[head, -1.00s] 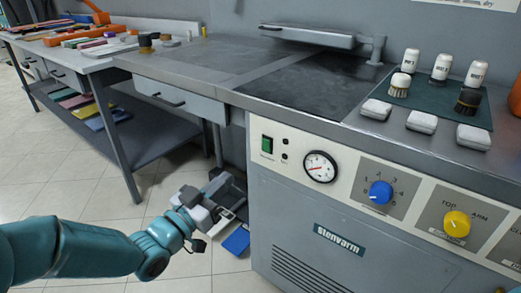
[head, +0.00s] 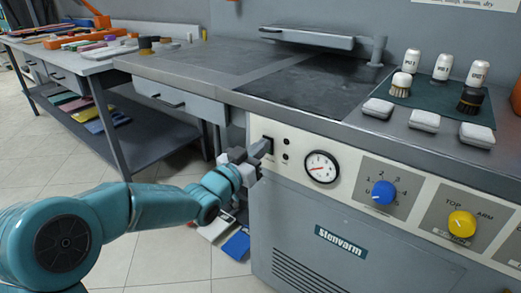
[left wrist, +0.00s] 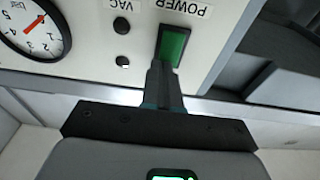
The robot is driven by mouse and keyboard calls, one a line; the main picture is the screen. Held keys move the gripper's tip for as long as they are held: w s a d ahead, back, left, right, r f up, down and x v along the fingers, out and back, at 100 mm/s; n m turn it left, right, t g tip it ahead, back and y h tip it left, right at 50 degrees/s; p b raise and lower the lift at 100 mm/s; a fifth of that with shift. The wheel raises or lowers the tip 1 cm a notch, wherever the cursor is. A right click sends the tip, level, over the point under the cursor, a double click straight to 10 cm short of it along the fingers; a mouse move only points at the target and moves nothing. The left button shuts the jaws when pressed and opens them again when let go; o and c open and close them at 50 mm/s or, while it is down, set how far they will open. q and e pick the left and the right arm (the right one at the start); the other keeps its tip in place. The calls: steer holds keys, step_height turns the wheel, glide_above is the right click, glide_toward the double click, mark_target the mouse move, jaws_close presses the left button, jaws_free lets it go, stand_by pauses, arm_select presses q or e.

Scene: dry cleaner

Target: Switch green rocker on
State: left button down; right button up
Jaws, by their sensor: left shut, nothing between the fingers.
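The green rocker (left wrist: 174,44) sits in a dark frame under the POWER label, which appears upside down in the left wrist view. My left gripper (left wrist: 160,72) is shut and empty, its fingertips at the rocker's lower edge in that view, overlapping it slightly. I cannot tell whether they touch it. In the head view the left gripper (head: 263,148) is at the upper left of the machine's front panel and covers most of the rocker, which looks dark there. My right gripper is not in view.
Beside the rocker are two small black VAC fittings (left wrist: 122,43) and a round gauge (head: 321,167). Blue (head: 383,192) and yellow (head: 461,224) knobs are farther right. Brushes and white blocks (head: 424,120) stand on the worktop. A side table (head: 100,62) is at left.

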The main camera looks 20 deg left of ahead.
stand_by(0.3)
arm_select(q)
steer(key=shift+w+d+r+p, duration=0.1)
steer(key=shift+w+p, duration=0.15)
steer(key=shift+p, duration=0.2)
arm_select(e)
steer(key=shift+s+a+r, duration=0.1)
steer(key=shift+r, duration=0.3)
arm_select(q)
steer(key=shift+s, duration=0.1)
